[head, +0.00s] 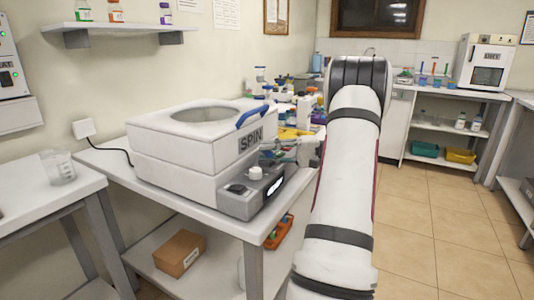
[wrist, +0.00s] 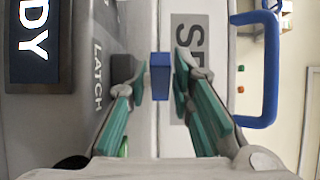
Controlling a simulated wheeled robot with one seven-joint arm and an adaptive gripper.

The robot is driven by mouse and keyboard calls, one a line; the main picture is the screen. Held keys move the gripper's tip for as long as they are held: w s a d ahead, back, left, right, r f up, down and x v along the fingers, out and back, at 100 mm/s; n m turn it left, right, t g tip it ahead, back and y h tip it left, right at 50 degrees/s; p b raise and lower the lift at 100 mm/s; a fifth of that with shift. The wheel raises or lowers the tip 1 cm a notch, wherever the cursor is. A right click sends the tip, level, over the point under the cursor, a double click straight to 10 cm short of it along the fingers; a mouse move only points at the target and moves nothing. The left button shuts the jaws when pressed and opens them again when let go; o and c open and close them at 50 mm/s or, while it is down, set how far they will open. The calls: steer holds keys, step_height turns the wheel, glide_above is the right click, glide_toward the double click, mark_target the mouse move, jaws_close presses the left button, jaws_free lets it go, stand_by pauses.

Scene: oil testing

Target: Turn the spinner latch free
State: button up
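The spinner (head: 190,135) is a white box with a round lid window and a SPIN label, standing on a table. Its blue handle (head: 252,116) also shows in the wrist view (wrist: 272,70). The blue latch (wrist: 160,77) stands near the LATCH lettering in the wrist view. My gripper (wrist: 160,80) has its green-padded fingers on either side of the latch, with narrow gaps visible, so it looks open around it. In the head view my gripper (head: 300,148) is by the spinner's right side, where the latch is not clear.
A grey control panel (head: 254,192) with a knob juts from the spinner's front; its lit display (wrist: 33,42) reads DY in the wrist view. Bottles and coloured items stand on the table behind. A beaker (head: 59,168) is on the left table. The floor at right is clear.

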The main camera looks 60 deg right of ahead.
steer(key=v, duration=1.1)
steer(key=shift+s, duration=0.2)
steer(key=shift+d, duration=0.15)
